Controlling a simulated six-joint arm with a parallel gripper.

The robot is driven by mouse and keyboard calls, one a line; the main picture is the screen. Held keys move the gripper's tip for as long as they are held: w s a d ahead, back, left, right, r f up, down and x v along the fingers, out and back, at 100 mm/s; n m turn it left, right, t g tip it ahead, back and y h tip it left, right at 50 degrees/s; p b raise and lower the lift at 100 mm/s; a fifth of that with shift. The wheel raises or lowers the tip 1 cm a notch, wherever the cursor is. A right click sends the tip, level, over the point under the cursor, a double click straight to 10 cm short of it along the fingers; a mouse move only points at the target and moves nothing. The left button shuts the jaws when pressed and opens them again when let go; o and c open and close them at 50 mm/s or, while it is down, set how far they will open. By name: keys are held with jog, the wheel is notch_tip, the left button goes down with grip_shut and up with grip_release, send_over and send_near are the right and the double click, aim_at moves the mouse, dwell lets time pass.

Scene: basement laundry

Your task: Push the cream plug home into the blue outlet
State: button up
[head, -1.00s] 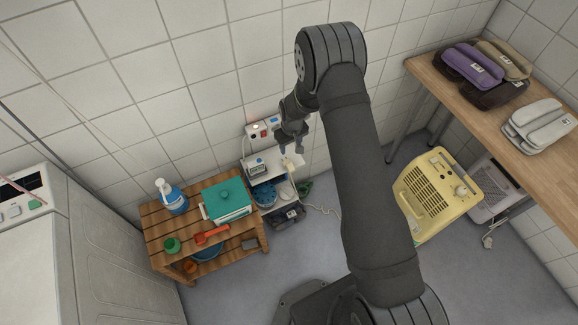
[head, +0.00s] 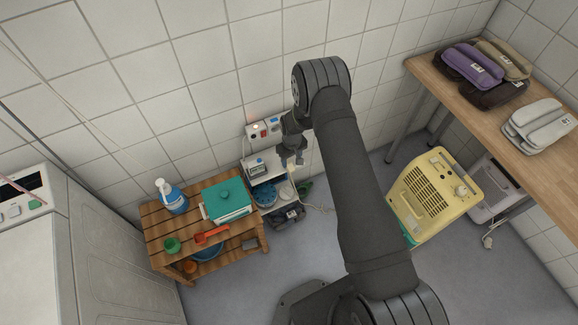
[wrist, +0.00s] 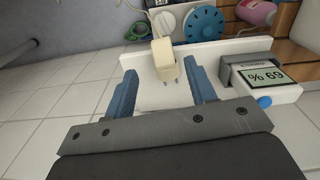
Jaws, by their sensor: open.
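The cream plug (wrist: 166,62) is on the white shelf (wrist: 140,62) in the wrist view, with its two metal prongs pointing toward my gripper. My gripper (wrist: 159,72) is open, its blue fingers on either side of the plug's near end with gaps showing. I cannot tell whether the fingertips touch the shelf. In the head view my gripper (head: 291,161) is over the shelf's right end, and the plug is mostly hidden there. The blue outlet (head: 275,120) is on the white wall panel, beside a red one (head: 263,132). The outlets are out of the wrist view.
A grey meter with a display (wrist: 266,76) stands on the shelf, right of the fingers. A wooden cart (head: 160,222) with a blue spray bottle (head: 174,199) and teal box (head: 226,202) stands left. A yellow dehumidifier-like unit (head: 432,197) stands right. Tiled wall lies behind.

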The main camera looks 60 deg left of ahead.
aim_at(290, 165)
jog(key=shift+s+a+f, duration=0.1)
jog(key=shift+f, duration=1.3)
jog(key=shift+s+a+f, duration=0.1)
jog(key=shift+f, duration=1.25)
jog(key=shift+c, duration=0.4)
jog(key=c, duration=1)
